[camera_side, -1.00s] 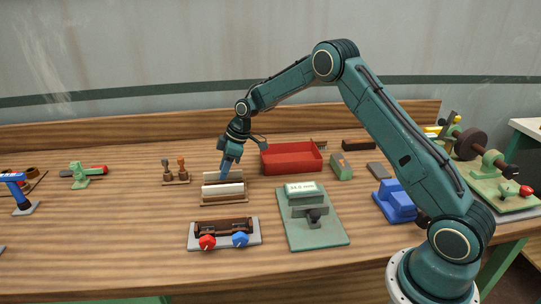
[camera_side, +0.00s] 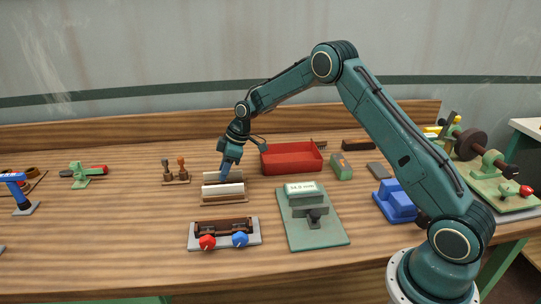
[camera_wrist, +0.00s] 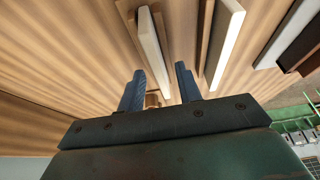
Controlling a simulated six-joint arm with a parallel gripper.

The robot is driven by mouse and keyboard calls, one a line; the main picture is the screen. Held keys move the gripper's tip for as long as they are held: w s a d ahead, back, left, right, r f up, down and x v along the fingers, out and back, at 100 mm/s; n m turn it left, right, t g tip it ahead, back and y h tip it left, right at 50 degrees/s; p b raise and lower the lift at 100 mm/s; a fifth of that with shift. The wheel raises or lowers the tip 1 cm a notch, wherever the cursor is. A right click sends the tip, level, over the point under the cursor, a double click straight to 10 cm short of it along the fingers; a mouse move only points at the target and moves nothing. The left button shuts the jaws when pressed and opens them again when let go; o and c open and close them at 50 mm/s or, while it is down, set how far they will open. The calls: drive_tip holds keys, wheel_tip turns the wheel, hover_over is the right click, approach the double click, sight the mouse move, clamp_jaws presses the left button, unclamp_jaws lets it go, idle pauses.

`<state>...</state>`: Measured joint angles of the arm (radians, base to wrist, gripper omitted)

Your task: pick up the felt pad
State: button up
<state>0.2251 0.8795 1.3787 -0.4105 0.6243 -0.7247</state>
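A wooden rack (camera_side: 207,201) stands left of the middle of the bench in the side view. It holds a pale grey-beige slab (camera_side: 209,176) at the back and a white slab (camera_side: 222,190) in front, both on edge. One may be the felt pad; I cannot tell which for sure. My gripper (camera_side: 225,178) points down at the back slab. In the wrist view my gripper (camera_wrist: 160,72) is open, and the pale back slab (camera_wrist: 152,45) lies between the lines of its two blue fingers. The white slab (camera_wrist: 226,40) is outside the right finger. Contact cannot be made out.
A red tray (camera_side: 291,168) is behind and right of the rack. Two small brown-handled stamps (camera_side: 175,176) stand at its left. A holder with red and blue knobs (camera_side: 223,243) lies in front. A green plate with a display (camera_side: 318,233) is at the front right.

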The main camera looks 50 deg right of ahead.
drive_tip(key=shift+f, duration=0.15)
idle(0.3)
clamp_jaws()
wheel_tip(320, 180, up, 21)
drive_tip(key=shift+f, duration=0.2)
idle(0.6)
idle(0.5)
